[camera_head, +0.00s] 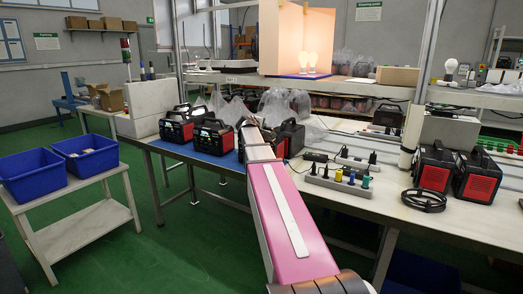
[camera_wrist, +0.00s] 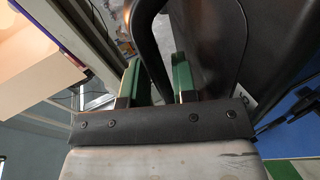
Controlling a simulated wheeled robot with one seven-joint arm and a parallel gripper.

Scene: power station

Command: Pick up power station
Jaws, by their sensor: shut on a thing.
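My gripper (camera_wrist: 157,82) has its two green fingers shut on the black handle (camera_wrist: 149,45) of a power station (camera_wrist: 280,45), whose dark body fills the upper right of the wrist view. In the head view my arm reaches to the workbench and hides the gripper. A black and red power station (camera_head: 291,138) shows just past the arm's end, partly hidden by it; it appears to be the held one. I cannot tell whether it touches the bench. Two similar power stations, one at the left (camera_head: 177,125) and one nearer the arm (camera_head: 213,136), stand by the blue mat (camera_head: 225,160).
Two more power stations (camera_head: 435,168) (camera_head: 477,176) and a coiled black cable (camera_head: 424,200) are at the right. A socket strip with colored plugs (camera_head: 338,182) lies right of my arm. Plastic bags (camera_head: 285,103) are behind. Blue bins (camera_head: 32,176) (camera_head: 86,155) stand on a side table.

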